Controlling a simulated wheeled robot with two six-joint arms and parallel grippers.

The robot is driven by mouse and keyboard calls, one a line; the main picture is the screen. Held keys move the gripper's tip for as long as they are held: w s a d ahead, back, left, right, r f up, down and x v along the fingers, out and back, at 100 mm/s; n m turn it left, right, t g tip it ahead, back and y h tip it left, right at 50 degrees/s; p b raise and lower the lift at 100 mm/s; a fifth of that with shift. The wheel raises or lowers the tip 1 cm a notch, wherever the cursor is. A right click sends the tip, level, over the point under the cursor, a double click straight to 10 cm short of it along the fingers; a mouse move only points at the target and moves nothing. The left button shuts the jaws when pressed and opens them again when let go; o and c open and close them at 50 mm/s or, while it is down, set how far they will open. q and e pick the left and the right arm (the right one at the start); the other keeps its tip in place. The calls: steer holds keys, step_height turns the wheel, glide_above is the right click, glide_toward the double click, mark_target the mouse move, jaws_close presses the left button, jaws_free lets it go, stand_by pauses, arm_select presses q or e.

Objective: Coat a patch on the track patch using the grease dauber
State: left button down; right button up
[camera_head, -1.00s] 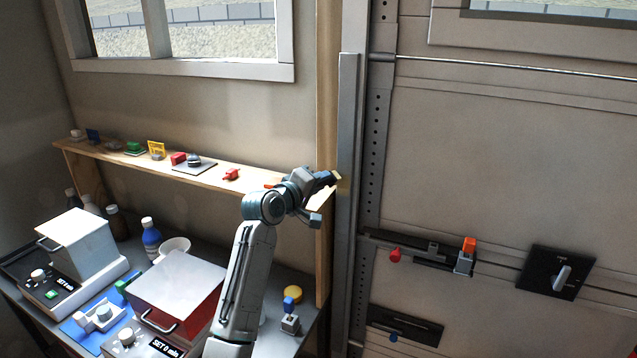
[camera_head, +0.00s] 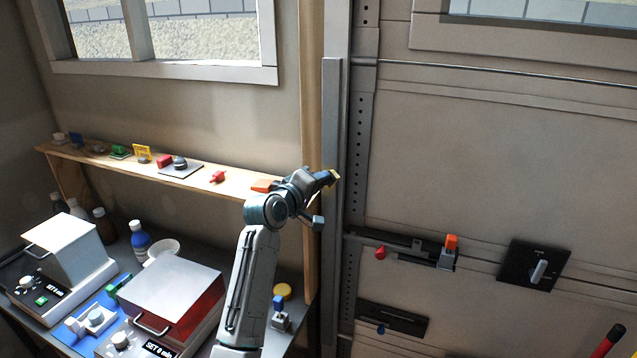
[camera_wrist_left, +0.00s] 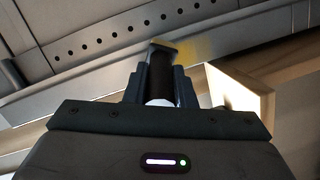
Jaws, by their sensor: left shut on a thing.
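My left gripper (camera_head: 324,180) is shut on the grease dauber, which has a dark handle and a yellowish tip (camera_head: 335,176). In the left wrist view the dark dauber handle (camera_wrist_left: 160,78) stands between the fingers of my left gripper (camera_wrist_left: 160,92). Its tip overlaps the grey track (camera_head: 332,130) in the picture; whether it touches cannot be told. A blurred yellow patch (camera_wrist_left: 197,48) shows on the track just right of the tip in the left wrist view. My right gripper is not in view.
Below is a bench with two machines and bottles. A latch (camera_head: 420,249) and a black dial plate (camera_head: 534,265) are on the door. A red-ended rod (camera_head: 608,341) is at bottom right.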

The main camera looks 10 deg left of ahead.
arm_select(q)
steer(key=shift+w+a, duration=0.2)
steer(key=shift+a, duration=0.8)
steer(key=shift+w+a, duration=0.15)
steer(key=shift+a, duration=0.8)
steer(key=shift+d+r+p, duration=0.15)
steer(key=shift+r+p, duration=0.6)
steer(key=shift+p, duration=0.25)
steer(key=d, duration=0.1)
steer(key=d+p, duration=0.1)
steer(key=d, duration=0.2)
steer(key=shift+s+p, duration=0.35)
steer(key=shift+a+r, duration=0.15)
steer(key=shift+r, duration=0.45)
steer(key=a, duration=0.4)
steer(key=shift+w, duration=0.4)
steer(key=shift+s+d, duration=0.1)
